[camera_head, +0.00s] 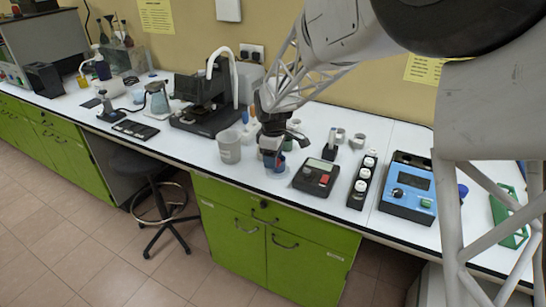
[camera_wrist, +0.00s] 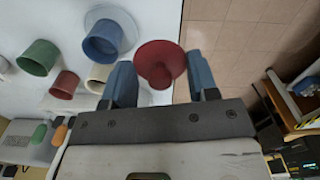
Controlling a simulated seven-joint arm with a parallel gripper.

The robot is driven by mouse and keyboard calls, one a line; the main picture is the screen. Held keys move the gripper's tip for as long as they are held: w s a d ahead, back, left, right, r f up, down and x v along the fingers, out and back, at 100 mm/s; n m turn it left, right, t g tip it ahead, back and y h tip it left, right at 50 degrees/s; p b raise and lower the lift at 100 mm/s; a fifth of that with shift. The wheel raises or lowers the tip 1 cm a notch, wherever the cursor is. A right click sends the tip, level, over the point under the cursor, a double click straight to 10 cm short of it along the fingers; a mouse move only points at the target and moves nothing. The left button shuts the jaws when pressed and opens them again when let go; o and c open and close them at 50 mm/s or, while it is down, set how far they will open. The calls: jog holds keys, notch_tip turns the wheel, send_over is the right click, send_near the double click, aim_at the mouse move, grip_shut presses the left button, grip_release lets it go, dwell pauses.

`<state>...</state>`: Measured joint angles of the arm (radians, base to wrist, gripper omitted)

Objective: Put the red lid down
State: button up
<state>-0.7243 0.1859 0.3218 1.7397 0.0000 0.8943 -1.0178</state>
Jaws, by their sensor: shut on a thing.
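In the wrist view the red lid (camera_wrist: 160,60), a round disc with a narrower knob, is between the two blue-grey fingers of my gripper (camera_wrist: 160,76). My gripper is shut on it. The lid shows near the bench edge, with floor beyond it. Beside it in the wrist view are a blue cup (camera_wrist: 101,45) on a pale blue disc, a red cup (camera_wrist: 65,84), a green cup (camera_wrist: 38,57) and a cream cup (camera_wrist: 98,78). In the head view my gripper (camera_head: 271,153) is low over the white bench's front part, and the lid is hard to make out.
On the bench (camera_head: 240,180), a translucent beaker (camera_head: 229,148) stands left of my gripper. To the right are a dark device with a red button (camera_head: 316,177), a bottle rack (camera_head: 362,181) and a blue instrument (camera_head: 409,190). Black equipment (camera_head: 205,103) stands behind left.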

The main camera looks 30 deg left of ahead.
jog(key=s+f+n, duration=0.1)
jog(key=s+f, duration=0.3)
jog(key=s, duration=0.4)
jog(key=shift+s+d+f, duration=0.15)
jog(key=shift+d+f, duration=0.05)
jog(key=shift+f, duration=0.05)
send_over(250, 172)
jog(key=shift+f, duration=0.75)
dwell(0.5)
jog(key=shift+f, duration=1.75)
jog(key=shift+f, duration=0.1)
jog(key=o, duration=0.9)
